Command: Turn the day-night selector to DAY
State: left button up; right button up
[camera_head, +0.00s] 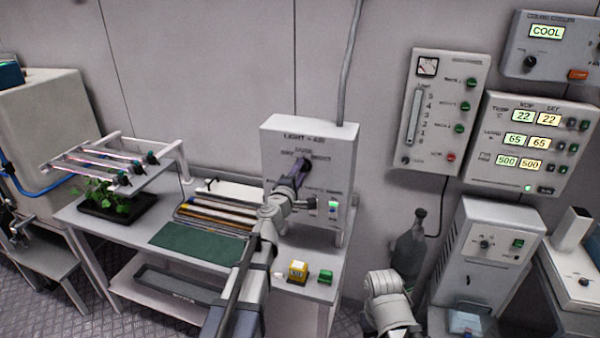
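The grey light control box (338,160) stands at the back right of the bench, with small lettering on its front that is mostly too blurred to read. The day-night selector seems to be on the upper middle of this front, behind my gripper, so its pointer position is hidden. My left gripper (300,170) reaches up to the lettered dial area from below. Its fingers are dark and small, and I cannot tell whether they are closed on the knob. A small green light (332,205) shows at the lower right of the box. My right arm shows at the bottom, its gripper out of view.
The bench holds a green mat (195,245), a tray of tubes (213,210), a yellow block (298,271) and a green block (325,277). A plant tray (110,222) sits under a white rack at left. Wall panels (452,75) and a dark bottle (408,250) are at right.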

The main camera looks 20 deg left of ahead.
pick_arm(q)
jog(key=o, duration=0.3)
jog(key=s, duration=0.7)
jog(key=shift+s+a+f, duration=0.15)
jog(key=shift+s+a, duration=0.1)
jog(key=shift+s, duration=0.15)
jog(key=shift+d, duration=0.1)
